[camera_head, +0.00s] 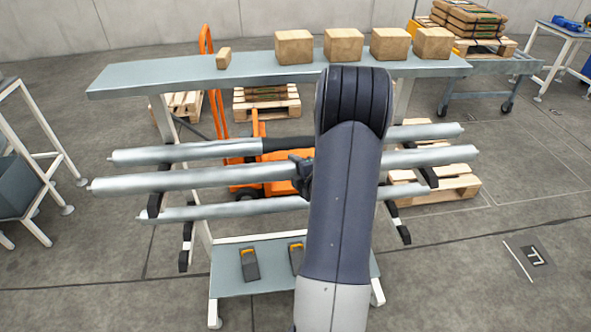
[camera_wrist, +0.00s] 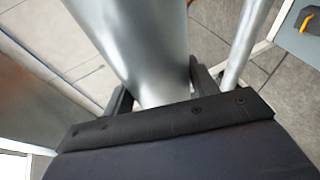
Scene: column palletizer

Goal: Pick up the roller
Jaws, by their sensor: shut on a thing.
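Several long grey metal rollers lie across a rack with black hooked arms (camera_head: 153,205). There is a back roller (camera_head: 190,151), a middle roller (camera_head: 180,179) and a front roller (camera_head: 225,210). My gripper (camera_head: 303,174) is at the middle roller near its mid-length, largely hidden by my arm. In the wrist view my gripper (camera_wrist: 163,92) has its dark fingers on both sides of the held roller (camera_wrist: 140,45), shut on it. Another roller (camera_wrist: 245,40) shows to the right there, apart from the fingers. I cannot tell whether the held roller is clear of the hooks.
A grey shelf (camera_head: 150,75) with several cardboard boxes (camera_head: 294,47) runs behind the rollers. A low shelf (camera_head: 230,283) with black and yellow tools (camera_head: 249,263) is below. An orange pallet jack (camera_head: 206,45) and wooden pallets (camera_head: 266,102) stand behind. Floor at the right (camera_head: 460,270) is free.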

